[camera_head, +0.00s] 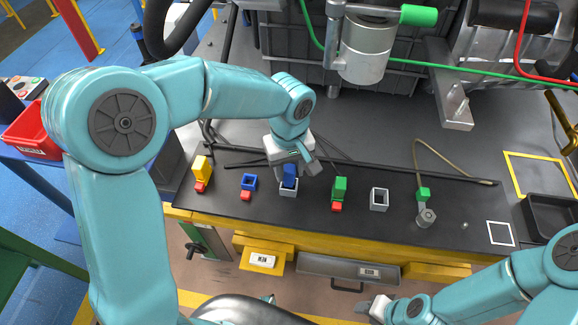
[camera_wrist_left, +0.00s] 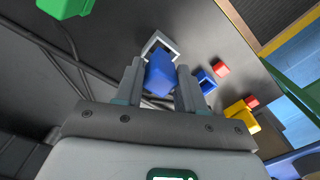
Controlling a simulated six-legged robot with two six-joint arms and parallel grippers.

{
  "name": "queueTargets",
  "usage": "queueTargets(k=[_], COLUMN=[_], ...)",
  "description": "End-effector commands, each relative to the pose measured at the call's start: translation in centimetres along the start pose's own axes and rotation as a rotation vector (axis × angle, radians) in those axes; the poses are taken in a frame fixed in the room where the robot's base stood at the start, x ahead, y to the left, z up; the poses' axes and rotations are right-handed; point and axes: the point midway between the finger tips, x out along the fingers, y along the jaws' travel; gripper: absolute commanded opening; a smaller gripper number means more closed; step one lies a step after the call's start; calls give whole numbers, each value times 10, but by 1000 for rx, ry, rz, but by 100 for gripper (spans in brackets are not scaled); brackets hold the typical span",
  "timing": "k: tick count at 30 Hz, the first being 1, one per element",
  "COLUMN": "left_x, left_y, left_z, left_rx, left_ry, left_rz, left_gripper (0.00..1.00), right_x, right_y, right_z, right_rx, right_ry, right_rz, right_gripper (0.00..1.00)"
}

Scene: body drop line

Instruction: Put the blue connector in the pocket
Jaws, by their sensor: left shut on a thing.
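The blue connector (camera_head: 290,172) is a small blue block. It also shows in the left wrist view (camera_wrist_left: 160,76), between the two fingers of my left gripper (camera_wrist_left: 160,88), which is shut on it. The grey square pocket (camera_head: 288,190) lies directly under the connector in the head view. In the left wrist view, the pale pocket rim (camera_wrist_left: 160,43) shows beyond the connector, which hides part of it. I cannot tell whether the connector's lower end is inside the rim. My right gripper (camera_head: 372,308) is low at the front; its jaws are unclear.
On the dark bench stand a blue hollow piece (camera_head: 249,182), a yellow block (camera_head: 202,167), a green block (camera_head: 340,187) and a second, empty grey pocket (camera_head: 379,200). A metal cylinder (camera_head: 426,217) stands to the right. A cable (camera_head: 440,155) crosses behind it.

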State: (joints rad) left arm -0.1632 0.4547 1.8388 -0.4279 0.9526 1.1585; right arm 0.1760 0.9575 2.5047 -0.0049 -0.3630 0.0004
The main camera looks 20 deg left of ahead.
Motion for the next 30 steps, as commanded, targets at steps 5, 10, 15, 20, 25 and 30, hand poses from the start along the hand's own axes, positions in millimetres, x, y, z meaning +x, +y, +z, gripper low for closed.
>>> queueTargets(k=[5, 10, 15, 20, 25, 30], left_x=[7, 7, 7, 10, 13, 17], left_y=[0, 0, 0, 0, 0, 0], left_z=[0, 0, 0, 0, 0, 0], left_rx=[1, 2, 1, 1, 1, 1], left_ry=[0, 0, 0, 0, 0, 0], left_rz=[0, 0, 0, 0, 0, 0], left_gripper=[0, 0, 0, 0, 0, 0], right_x=[6, 6, 6, 8, 11, 14], right_y=[2, 2, 2, 3, 4, 5], right_z=[0, 0, 0, 0, 0, 0], right_rx=[0, 0, 0, 0, 0, 0], right_ry=[0, 0, 0, 0, 0, 0], right_rz=[0, 0, 0, 0, 0, 0], right_gripper=[43, 43, 43, 43, 43, 43])
